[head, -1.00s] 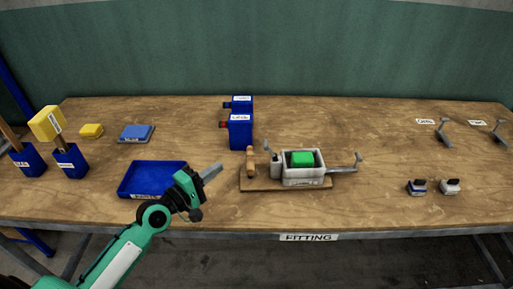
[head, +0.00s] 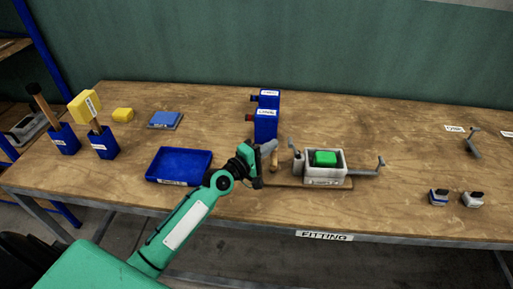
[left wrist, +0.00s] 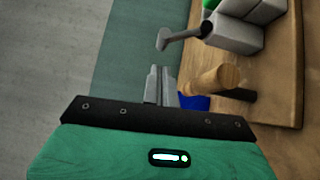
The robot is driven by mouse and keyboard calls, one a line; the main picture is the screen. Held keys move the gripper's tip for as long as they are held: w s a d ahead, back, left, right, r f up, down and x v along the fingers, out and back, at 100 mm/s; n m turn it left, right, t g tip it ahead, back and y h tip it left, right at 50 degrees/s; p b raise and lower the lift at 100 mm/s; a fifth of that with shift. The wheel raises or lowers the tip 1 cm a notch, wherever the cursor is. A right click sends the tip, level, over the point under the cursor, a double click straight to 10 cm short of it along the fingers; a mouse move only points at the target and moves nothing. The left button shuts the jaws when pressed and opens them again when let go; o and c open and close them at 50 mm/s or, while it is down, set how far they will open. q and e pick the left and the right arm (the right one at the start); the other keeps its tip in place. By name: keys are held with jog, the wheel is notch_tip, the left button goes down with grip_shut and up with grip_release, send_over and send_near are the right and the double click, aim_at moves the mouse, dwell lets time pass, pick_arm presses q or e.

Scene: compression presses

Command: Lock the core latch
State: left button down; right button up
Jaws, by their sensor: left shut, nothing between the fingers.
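A press fixture stands on a wooden board (head: 318,184) at the bench's front middle. It has a pale box (head: 340,167) around a green block (head: 325,158), and a grey lever (head: 366,173) reaching out to the right. At its left end is a grey post with a small upright handle (head: 296,157); which part is the core latch, I cannot tell. A wooden handle (head: 274,166) stands left of it and also shows in the left wrist view (left wrist: 216,80). My left gripper (head: 268,148) is shut and empty, close to the wooden handle; contact is unclear. My right gripper is out of view.
A blue tray (head: 180,181) lies left of the fixture, near my left arm. Blue labelled boxes (head: 265,123) stand behind the gripper. Mallets in blue holders (head: 104,146) stand at the left.

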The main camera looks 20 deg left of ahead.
aim_at(294, 148)
pick_arm(q)
jog(key=shift+w+d+r, duration=0.15)
jog(key=shift+d, duration=0.3)
jog(key=shift+w+d+r, duration=0.1)
jog(key=shift+w+d, duration=0.05)
jog(key=shift+d, duration=0.25)
jog(key=shift+w+d+f+p, duration=0.1)
jog(key=shift+d+p, duration=0.15)
jog(key=shift+p, duration=0.05)
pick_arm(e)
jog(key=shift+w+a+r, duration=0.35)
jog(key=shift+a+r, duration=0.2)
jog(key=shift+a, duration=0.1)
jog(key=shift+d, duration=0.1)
